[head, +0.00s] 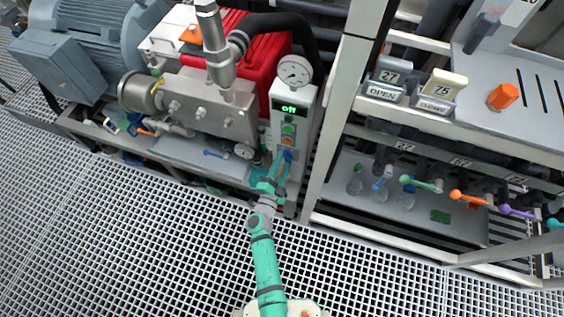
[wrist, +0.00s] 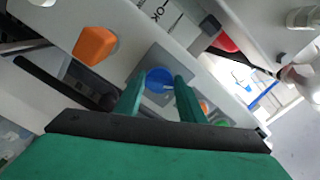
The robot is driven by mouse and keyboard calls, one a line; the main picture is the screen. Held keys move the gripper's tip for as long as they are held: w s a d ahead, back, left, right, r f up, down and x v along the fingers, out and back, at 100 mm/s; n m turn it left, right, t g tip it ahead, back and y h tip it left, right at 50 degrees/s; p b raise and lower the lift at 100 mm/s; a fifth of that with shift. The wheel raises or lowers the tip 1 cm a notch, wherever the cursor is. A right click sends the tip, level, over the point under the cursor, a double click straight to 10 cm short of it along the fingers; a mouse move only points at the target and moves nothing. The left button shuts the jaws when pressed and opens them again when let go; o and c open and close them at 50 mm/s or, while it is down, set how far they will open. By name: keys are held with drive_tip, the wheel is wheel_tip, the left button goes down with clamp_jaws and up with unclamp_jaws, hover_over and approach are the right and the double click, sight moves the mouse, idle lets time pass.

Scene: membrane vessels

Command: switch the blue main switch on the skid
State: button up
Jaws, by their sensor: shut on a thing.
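The blue main switch (head: 288,155) is on the lower part of the grey control panel on the skid. In the wrist view the blue switch (wrist: 158,80) sits on a grey square plate, between the tips of my gripper's two green fingers. My gripper (head: 280,163) reaches up to the panel and is shut on the switch. The fingers partly cover the switch, so its exact turn position is hard to tell. The small display (head: 289,109) above it reads "off" in green.
A pressure gauge (head: 294,71) tops the panel, with green and orange buttons below the display. A pump block (head: 195,105) and red case (head: 262,60) stand left. A frame post (head: 340,110) rises close on the right. Coloured valve levers (head: 470,197) line the right rack. Grating floor is open in front.

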drive_tip(key=o, duration=1)
drive_tip(key=shift+o, duration=0.2)
drive_tip(key=v, duration=1)
drive_tip(key=shift+s+a, duration=0.15)
drive_tip(key=shift+s, duration=0.25)
drive_tip(key=shift+w, duration=0.1)
